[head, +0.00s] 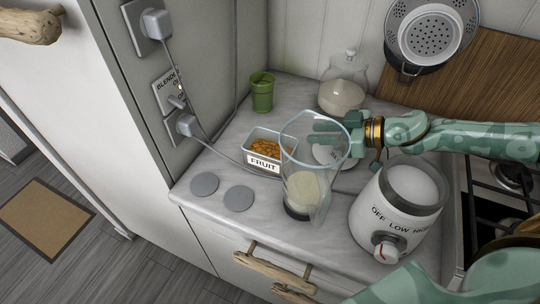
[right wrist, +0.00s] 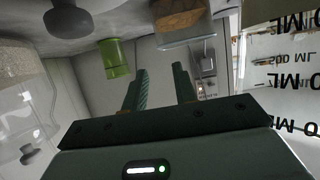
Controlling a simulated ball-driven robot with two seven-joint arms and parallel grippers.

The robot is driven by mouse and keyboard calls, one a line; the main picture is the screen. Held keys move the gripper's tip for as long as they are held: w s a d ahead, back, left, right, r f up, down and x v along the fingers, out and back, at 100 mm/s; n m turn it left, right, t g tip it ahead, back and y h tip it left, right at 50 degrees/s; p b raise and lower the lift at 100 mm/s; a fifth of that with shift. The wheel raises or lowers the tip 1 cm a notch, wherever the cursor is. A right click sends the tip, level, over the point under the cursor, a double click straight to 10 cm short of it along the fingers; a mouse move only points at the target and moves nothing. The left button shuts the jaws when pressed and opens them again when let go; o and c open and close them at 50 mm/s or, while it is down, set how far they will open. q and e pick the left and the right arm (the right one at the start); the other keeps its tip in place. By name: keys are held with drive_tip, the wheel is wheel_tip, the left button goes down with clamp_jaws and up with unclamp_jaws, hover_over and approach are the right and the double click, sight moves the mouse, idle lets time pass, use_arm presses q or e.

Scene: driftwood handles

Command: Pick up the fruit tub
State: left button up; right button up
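The fruit tub (head: 263,164) is a small clear rectangular container with a FRUIT label and orange pieces inside. It stands on the counter left of the blender jug (head: 303,188). The tub also shows at the top of the right wrist view (right wrist: 186,32). My right gripper (head: 320,133) reaches in from the right, behind the jug and to the right of the tub, and is partly seen through the jug's clear wall. In the right wrist view its fingers (right wrist: 161,68) are apart with nothing between them. My left gripper is not in view.
A green cup (head: 262,93) and a lidded glass jar (head: 342,90) stand behind. A white blender base (head: 388,212) is at front right. Two grey discs (head: 204,184) lie front left.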

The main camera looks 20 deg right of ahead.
sight(270, 152)
drive_tip(key=p+x, duration=0.1)
drive_tip(key=x, duration=0.3)
drive_tip(key=shift+w+r, duration=0.15)
drive_tip(key=shift+w, duration=0.05)
drive_tip(key=x, duration=0.6)
drive_tip(key=shift+a+f, duration=0.15)
drive_tip(key=shift+f, duration=0.05)
clamp_jaws()
